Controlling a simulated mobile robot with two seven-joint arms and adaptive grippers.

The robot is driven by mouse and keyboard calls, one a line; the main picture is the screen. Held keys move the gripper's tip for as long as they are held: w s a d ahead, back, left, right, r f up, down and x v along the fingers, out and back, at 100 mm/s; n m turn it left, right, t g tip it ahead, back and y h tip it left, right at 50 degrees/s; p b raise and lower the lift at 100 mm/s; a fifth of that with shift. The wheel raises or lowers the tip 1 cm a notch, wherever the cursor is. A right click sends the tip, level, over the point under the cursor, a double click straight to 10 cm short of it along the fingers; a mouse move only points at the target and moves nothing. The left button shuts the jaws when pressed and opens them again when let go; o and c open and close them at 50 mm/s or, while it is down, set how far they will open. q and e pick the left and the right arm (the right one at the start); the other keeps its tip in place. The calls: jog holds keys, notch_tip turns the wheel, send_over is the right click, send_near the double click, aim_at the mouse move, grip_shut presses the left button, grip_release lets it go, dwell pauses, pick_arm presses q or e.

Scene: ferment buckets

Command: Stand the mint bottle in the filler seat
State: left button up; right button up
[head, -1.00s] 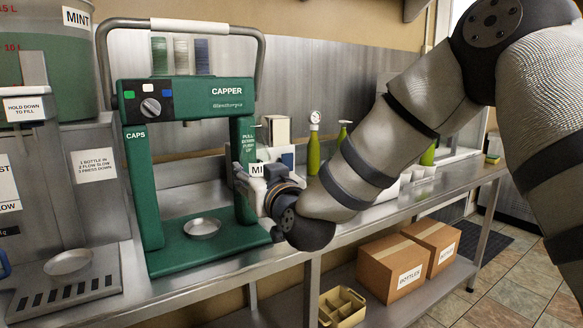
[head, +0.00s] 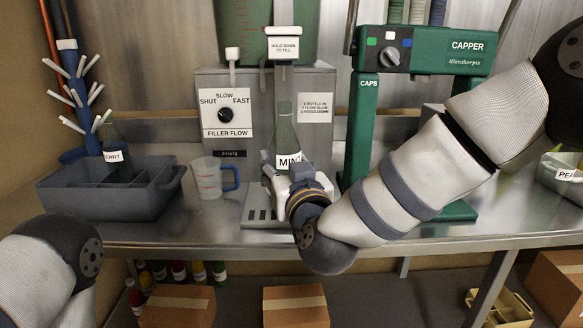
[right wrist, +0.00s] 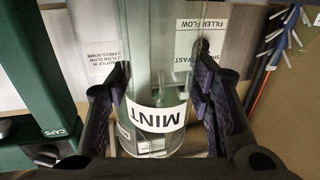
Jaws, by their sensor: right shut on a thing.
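The mint bottle, a clear greenish glass bottle (head: 285,128) with a white MINT label, stands roughly upright in front of the filler (head: 235,150). My right gripper (head: 290,172) is shut on it near the label. In the right wrist view the bottle (right wrist: 155,75) sits between both finger pads, its label upside down in the picture. The filler's drip tray (head: 257,215) is below; its seat is hidden behind my gripper and wrist, so I cannot tell whether the bottle touches it. The filler's hold-down lever (head: 284,48) is above the bottle. My left gripper is out of view.
A measuring jug (head: 207,180) stands left of the filler. Further left is a grey divided crate (head: 75,200) with a labelled bottle (head: 117,160), before a blue drying rack (head: 72,80). The green capper (head: 361,125) stands close on the right.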

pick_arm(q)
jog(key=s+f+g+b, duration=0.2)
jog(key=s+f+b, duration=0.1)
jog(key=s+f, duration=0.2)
pick_arm(e)
jog(key=d+x, duration=0.2)
jog(key=x, duration=0.8)
jog(key=shift+w+f, duration=0.4)
jog(key=shift+f, duration=0.15)
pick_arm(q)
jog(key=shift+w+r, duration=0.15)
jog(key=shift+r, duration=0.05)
pick_arm(e)
jog(key=shift+f, duration=0.15)
jog(key=shift+f, duration=0.15)
jog(key=shift+f, duration=0.2)
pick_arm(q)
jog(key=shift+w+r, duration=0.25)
pick_arm(e)
jog(key=shift+d+f, duration=0.1)
jog(key=shift+f, duration=0.55)
jog(key=o, duration=1.4)
